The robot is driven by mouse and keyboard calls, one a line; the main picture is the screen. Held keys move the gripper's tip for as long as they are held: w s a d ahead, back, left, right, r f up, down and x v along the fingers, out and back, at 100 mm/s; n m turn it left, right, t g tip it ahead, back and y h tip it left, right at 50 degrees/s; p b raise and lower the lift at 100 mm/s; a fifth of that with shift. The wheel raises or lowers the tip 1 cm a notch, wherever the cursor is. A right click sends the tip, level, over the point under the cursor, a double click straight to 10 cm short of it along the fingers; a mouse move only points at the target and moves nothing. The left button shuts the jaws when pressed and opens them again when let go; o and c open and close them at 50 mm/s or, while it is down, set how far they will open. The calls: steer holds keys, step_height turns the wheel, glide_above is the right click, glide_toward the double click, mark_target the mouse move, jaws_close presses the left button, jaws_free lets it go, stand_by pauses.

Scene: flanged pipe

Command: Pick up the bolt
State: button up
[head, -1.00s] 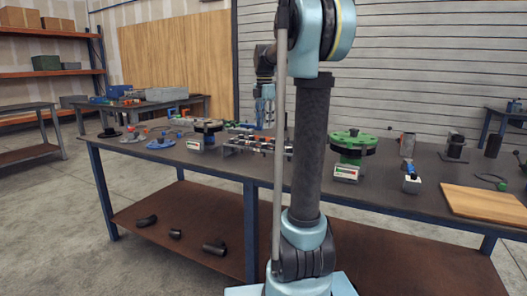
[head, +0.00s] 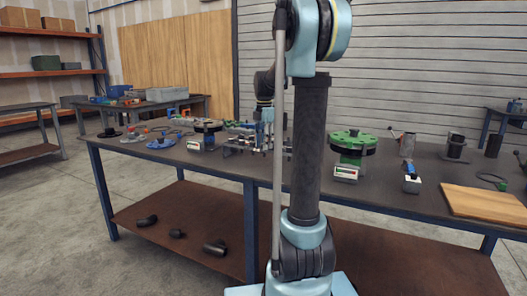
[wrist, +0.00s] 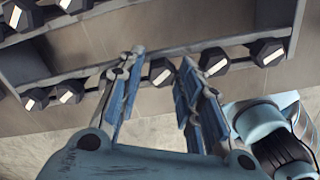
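Several bolts with dark hexagonal heads and pale shanks sit along a grey rack; in the wrist view one bolt (wrist: 161,71) shows between my fingertips. The rack (wrist: 45,82) also shows in the head view (head: 232,150), on the workbench, partly hidden behind my arm. My gripper (wrist: 159,62) is open, with its two blue fingers apart over the rack's near rail. I cannot tell whether a finger touches the bolt. In the head view my gripper (head: 268,130) is low among the bolts and its fingertips are hard to make out.
A green flanged pipe part (head: 352,142) stands on the workbench (head: 330,182) to the right of my arm. A wooden board (head: 485,203) lies at the right end. Dark pipe pieces (head: 215,246) lie on the lower shelf.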

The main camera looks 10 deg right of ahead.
jaws_close()
